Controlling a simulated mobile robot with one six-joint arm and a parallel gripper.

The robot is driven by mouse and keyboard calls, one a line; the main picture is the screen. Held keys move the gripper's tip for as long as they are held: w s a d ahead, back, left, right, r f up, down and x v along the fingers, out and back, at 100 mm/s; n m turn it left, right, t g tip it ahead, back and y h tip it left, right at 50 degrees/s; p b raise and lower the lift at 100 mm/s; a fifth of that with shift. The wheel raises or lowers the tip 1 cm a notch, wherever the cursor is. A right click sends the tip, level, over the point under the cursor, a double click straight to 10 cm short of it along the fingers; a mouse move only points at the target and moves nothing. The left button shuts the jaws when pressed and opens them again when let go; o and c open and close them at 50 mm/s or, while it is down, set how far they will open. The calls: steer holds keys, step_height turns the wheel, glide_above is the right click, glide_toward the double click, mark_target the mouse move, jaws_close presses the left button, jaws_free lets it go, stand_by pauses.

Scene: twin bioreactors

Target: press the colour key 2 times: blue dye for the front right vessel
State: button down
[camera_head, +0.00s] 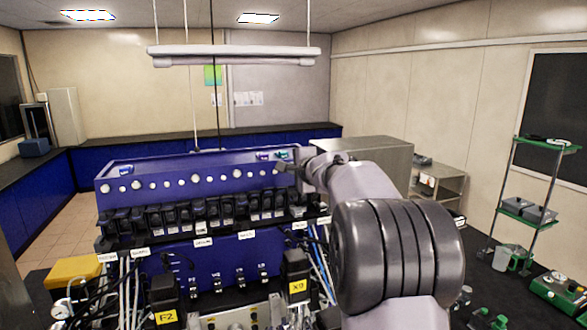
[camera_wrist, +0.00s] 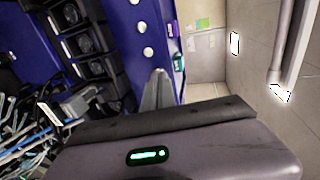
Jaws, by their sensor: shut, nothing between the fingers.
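The blue bioreactor console (camera_head: 228,168) carries a row of white round keys (camera_head: 195,179) along its upper face. Small displays sit on its top edge at the right, one purple (camera_head: 263,156) and one teal (camera_head: 283,154); they also show in the wrist view as a purple one (camera_wrist: 172,28) and a teal one (camera_wrist: 178,62). My gripper (camera_head: 285,168) is shut and empty at the right end of the key row. In the wrist view its tip (camera_wrist: 158,76) is just past a white key (camera_wrist: 147,53); contact cannot be told. Key colours and the front right vessel cannot be made out.
Black pump heads (camera_head: 205,214) line the console below the keys. Tubing and labelled black units (camera_head: 296,275) crowd the front. A grey cabinet (camera_head: 375,160) stands behind my arm. A green shelf rack (camera_head: 530,205) is at the right.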

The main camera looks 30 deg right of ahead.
steer(key=shift+w+d+f, duration=0.15)
steer(key=shift+w+d, duration=0.05)
steer(key=shift+w, duration=0.5)
steer(key=shift+b+v, duration=0.5)
steer(key=shift+v, duration=0.75)
steer(key=shift+s, duration=0.15)
steer(key=shift+s+a+b, duration=0.1)
steer(key=shift+s+b, duration=0.3)
steer(key=shift+s, duration=0.15)
steer(key=b+v, duration=0.1)
steer(key=v, duration=0.3)
steer(key=shift+s+a+r, duration=0.15)
steer(key=shift+s+r, duration=0.1)
steer(key=shift+s, duration=0.05)
